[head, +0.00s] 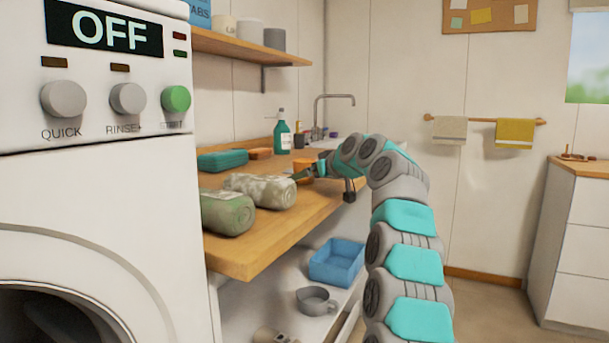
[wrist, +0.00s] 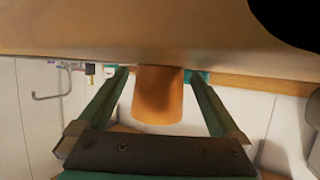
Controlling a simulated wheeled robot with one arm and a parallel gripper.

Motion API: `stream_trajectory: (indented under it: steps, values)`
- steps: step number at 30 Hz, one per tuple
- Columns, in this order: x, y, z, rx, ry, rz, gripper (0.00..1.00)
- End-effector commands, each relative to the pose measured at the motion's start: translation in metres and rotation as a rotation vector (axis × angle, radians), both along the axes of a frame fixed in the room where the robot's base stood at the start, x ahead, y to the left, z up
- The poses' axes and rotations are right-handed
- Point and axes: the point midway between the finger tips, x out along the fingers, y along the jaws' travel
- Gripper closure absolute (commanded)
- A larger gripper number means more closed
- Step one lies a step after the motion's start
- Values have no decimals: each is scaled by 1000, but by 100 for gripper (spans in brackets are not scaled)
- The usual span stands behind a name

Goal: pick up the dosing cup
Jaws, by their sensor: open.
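A small orange cup (head: 303,166), which looks like the dosing cup, stands on the wooden counter (head: 270,239) beyond two jars. My gripper (head: 302,174) is at the cup, low over the counter, and partly covers it. In the wrist view the orange cup (wrist: 158,100) shows upside down against the counter, between the two green fingers of my gripper (wrist: 159,75). The fingers are open, one on each side, with a visible gap to the cup. The gripper is empty.
A green jar (head: 227,212) and a pale jar (head: 262,190) lie near my gripper. A teal box (head: 222,160), an orange item (head: 260,153) and a green bottle (head: 282,135) are behind. A blue bin (head: 337,262) and a grey cup (head: 317,299) sit on the shelf below.

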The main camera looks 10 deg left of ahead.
Motion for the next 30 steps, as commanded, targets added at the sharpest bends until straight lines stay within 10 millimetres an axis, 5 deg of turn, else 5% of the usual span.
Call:
stream_trajectory:
  steps: [23,30]
  values:
    - [0,0,0,0,0,0,84]
    - [0,0,0,0,0,0,84]
